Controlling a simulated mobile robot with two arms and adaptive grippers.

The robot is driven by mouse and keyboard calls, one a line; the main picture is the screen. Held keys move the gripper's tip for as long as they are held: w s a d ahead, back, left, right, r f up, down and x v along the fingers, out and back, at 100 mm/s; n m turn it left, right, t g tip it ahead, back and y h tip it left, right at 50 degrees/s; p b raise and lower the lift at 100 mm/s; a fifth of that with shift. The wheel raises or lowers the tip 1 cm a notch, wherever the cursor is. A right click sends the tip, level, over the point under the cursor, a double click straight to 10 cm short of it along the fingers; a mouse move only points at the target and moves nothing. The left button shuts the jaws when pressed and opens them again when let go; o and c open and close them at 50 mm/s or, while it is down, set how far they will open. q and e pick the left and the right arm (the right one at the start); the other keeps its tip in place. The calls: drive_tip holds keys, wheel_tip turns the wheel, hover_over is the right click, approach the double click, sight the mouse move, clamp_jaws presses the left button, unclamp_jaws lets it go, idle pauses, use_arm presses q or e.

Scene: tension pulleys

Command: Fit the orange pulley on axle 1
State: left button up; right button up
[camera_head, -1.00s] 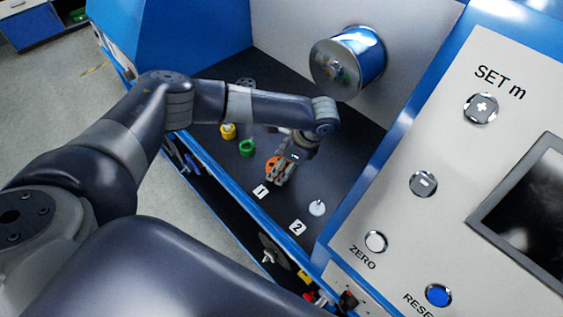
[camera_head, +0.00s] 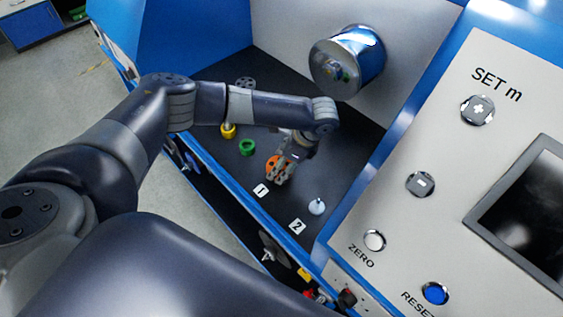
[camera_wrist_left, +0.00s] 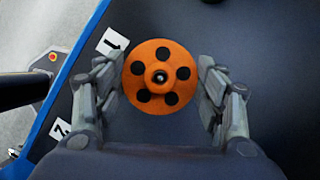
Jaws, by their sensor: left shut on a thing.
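The orange pulley (camera_head: 272,164) is low over the dark bench surface beside the label 1 (camera_head: 261,190). My left gripper (camera_head: 279,176) is shut on it. In the left wrist view the pulley (camera_wrist_left: 161,97) shows face-on, with dark round holes around a raised hub, between the two fingers of my left gripper (camera_wrist_left: 163,72). A small bright spot shows in the dark hub centre; I cannot tell if it is the tip of axle 1. Axle 1 is otherwise hidden. My right gripper is not in view.
A green pulley (camera_head: 247,147) and a yellow one (camera_head: 228,131) stand behind on the bench. A pale post (camera_head: 317,206) stands by the label 2 (camera_head: 297,226). A metal drum (camera_head: 348,60) juts from the back wall. The control panel (camera_head: 400,215) bounds the right side.

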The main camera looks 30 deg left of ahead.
use_arm(q)
drive_tip(key=shift+f, duration=0.1)
drive_tip(key=shift+f+b, duration=0.35)
drive_tip(key=shift+f, duration=0.45)
idle(0.4)
drive_tip(key=o, duration=1.3)
drive_tip(key=shift+f, duration=0.1)
drive_tip(key=shift+c, duration=0.2)
drive_tip(key=v, duration=1.2)
